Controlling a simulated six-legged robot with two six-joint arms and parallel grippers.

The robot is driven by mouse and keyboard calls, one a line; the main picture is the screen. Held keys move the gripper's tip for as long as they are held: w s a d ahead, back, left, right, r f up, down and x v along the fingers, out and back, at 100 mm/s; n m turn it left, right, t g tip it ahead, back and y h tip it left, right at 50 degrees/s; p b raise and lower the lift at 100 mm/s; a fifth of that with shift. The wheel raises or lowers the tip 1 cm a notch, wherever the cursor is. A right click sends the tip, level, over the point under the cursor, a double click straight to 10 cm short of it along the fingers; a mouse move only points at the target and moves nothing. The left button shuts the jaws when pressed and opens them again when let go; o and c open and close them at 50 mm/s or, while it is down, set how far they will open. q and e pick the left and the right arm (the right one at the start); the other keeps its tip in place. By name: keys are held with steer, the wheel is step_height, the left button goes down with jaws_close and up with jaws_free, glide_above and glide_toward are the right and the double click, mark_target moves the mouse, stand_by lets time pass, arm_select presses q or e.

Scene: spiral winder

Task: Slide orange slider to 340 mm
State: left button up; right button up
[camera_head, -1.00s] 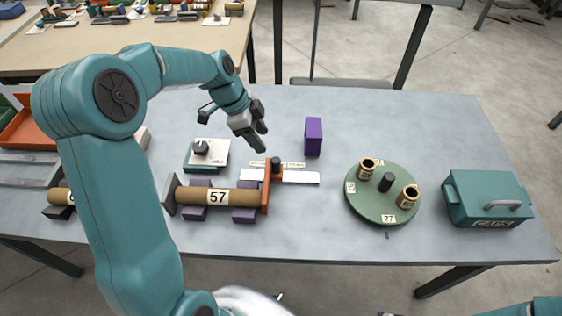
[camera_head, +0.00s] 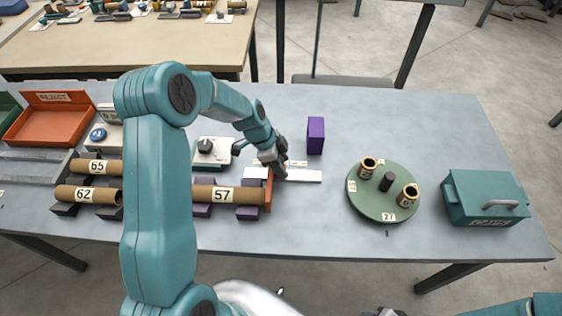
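The orange slider (camera_head: 269,192) stands on the white scale strip (camera_head: 302,175), at the right end of the brown tube marked 57 (camera_head: 215,193). Its black knob, seen earlier, is now hidden behind my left gripper. My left gripper (camera_head: 279,168) points down at the place of that knob, at the top of the slider. Its fingers are small and dark here, so I cannot tell whether they are apart or closed on the knob. The scale's figures are too small to read. My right gripper is not clearly visible; only part of that arm shows at the lower right.
A purple block (camera_head: 316,136) stands behind the strip. A green turntable (camera_head: 386,207) with small spools and a teal box (camera_head: 485,198) are to the right. A white box with a black dial (camera_head: 212,151), tubes 65 and 62, and an orange tray (camera_head: 58,119) are to the left.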

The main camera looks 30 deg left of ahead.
arm_select(q)
jaws_close()
steer(key=w+d+b, duration=0.1)
steer(key=d, duration=0.1)
steer(key=w+d+b, duration=0.1)
steer(key=w+d, duration=0.1)
steer(key=d, duration=0.1)
steer(key=w+d+b, duration=0.1)
steer(key=w+d, duration=0.1)
steer(key=d, duration=0.1)
steer(key=shift+r, duration=0.1)
